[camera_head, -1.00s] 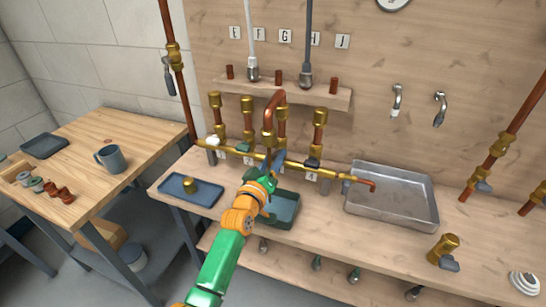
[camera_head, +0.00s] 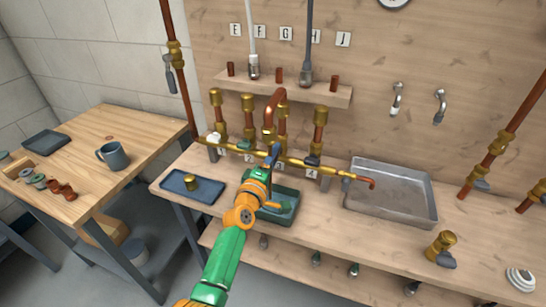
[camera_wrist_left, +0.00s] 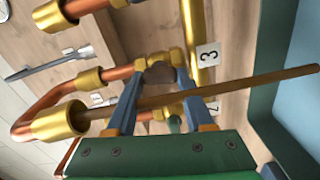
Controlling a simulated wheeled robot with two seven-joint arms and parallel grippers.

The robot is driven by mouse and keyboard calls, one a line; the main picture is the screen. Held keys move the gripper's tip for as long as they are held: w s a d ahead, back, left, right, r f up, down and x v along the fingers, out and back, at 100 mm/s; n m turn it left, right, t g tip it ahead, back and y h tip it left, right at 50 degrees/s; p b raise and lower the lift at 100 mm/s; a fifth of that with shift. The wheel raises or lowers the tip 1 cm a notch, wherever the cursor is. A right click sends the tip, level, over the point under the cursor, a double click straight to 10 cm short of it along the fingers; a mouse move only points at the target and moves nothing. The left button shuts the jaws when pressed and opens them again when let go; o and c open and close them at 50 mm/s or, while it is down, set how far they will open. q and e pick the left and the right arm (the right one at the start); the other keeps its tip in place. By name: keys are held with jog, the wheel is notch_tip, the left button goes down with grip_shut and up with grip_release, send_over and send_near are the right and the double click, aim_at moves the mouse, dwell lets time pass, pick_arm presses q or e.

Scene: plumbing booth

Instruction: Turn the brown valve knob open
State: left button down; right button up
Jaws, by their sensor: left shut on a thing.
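The brown valve knob (camera_wrist_left: 160,73) sits between the two blue-grey fingertips in the left wrist view, on a brass valve body near the number 3 card (camera_wrist_left: 208,55). My left gripper (camera_head: 272,153) reaches the brass manifold pipe (camera_head: 334,171) below the bent copper pipe (camera_head: 270,108) in the head view. In the wrist view the left gripper (camera_wrist_left: 162,78) is shut on the knob. In the head view the hand and fingers hide the knob. Its exact turn angle is hard to tell. My right gripper is out of view.
A thin brown rod (camera_wrist_left: 255,83) crosses the wrist view close to the fingers. A blue tray (camera_head: 205,194) holding a brass piece lies left of the arm. A dark green tray (camera_head: 288,208) lies under the hand. A metal sink tray (camera_head: 405,208) stands to the right.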

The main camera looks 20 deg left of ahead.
pick_arm(q)
jog(key=shift+n, duration=0.3)
dwell(0.4)
jog(key=shift+c, duration=1.4)
grip_release()
jog(key=s+p, duration=0.1)
jog(key=s, duration=0.6)
